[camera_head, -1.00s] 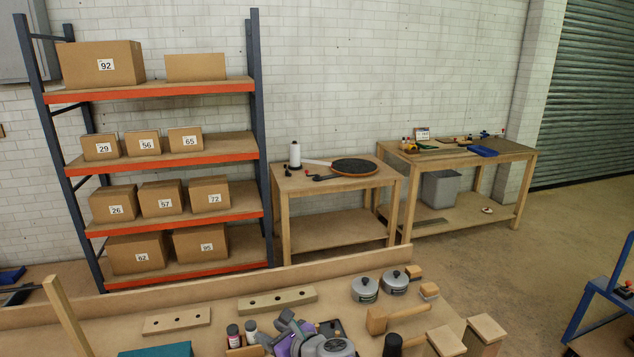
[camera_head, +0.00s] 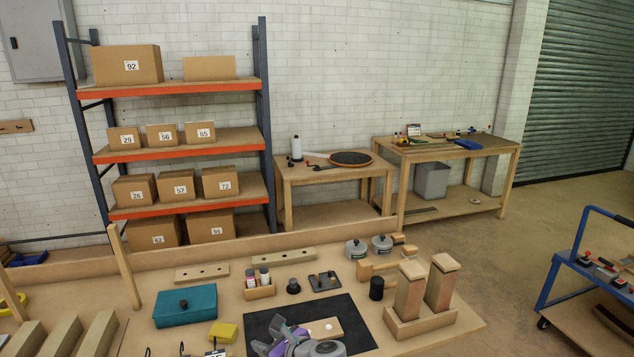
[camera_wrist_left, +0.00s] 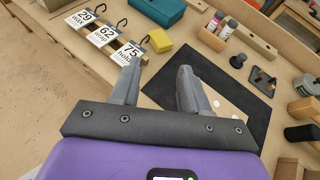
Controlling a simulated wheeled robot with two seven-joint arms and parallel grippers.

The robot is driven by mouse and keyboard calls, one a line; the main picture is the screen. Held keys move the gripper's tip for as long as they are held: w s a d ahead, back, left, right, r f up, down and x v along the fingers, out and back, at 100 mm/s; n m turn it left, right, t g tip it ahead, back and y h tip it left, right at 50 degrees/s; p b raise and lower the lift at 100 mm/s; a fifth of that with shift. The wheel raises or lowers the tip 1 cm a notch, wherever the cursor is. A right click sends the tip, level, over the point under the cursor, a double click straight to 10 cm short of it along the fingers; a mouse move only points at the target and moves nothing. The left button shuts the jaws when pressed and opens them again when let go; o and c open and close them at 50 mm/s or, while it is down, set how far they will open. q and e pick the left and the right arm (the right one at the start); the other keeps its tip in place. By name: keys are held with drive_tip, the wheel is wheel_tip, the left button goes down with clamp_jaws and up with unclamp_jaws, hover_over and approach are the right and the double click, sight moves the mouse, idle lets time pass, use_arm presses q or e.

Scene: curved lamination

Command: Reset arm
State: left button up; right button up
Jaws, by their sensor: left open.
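My left gripper (camera_head: 286,329), purple and grey, hangs above the black mat (camera_head: 352,311) at the near middle of the workbench (camera_head: 225,270). In the left wrist view its two grey fingers (camera_wrist_left: 158,72) stand apart with nothing between them. The black mat lies beneath and beyond them. A wooden piece (camera_head: 325,327) with a white round spot lies on the mat, partly hidden by the gripper. My right gripper shows in neither view.
A teal box (camera_head: 185,306), yellow block (camera_head: 223,332) and bottle holder (camera_head: 260,290) stand near the mat. Two upright wooden blocks (camera_head: 409,290) share a base at right. Hooks with numbered tags (camera_wrist_left: 104,36) are left of the fingers. A blue cart (camera_head: 566,267) stands right.

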use_arm(q)
wheel_tip(320, 180, down, 7)
drive_tip(key=w+a+n+g, duration=0.1)
drive_tip(key=w+a+g, duration=0.1)
drive_tip(key=a, duration=0.1)
drive_tip(key=s+a+f+n+g+h, duration=0.25)
drive_tip(key=s+f+n, duration=0.35)
drive_tip(key=f, duration=0.5)
drive_tip(key=s+a+f+n+g+h, duration=0.2)
drive_tip(key=s+f+n+g+h, duration=0.1)
drive_tip(key=s+f, duration=0.65)
drive_tip(key=s+d+f+n+g+h, duration=0.1)
drive_tip(key=s+d+f+n+h, duration=0.25)
drive_tip(key=s+n, duration=0.45)
drive_tip(key=s+d+f+n+h, duration=0.3)
drive_tip(key=s+d+n+h, duration=0.2)
drive_tip(key=n, duration=0.5)
drive_tip(key=shift+n, duration=0.5)
drive_tip(key=f+b, duration=0.5)
drive_tip(key=shift+d, duration=0.2)
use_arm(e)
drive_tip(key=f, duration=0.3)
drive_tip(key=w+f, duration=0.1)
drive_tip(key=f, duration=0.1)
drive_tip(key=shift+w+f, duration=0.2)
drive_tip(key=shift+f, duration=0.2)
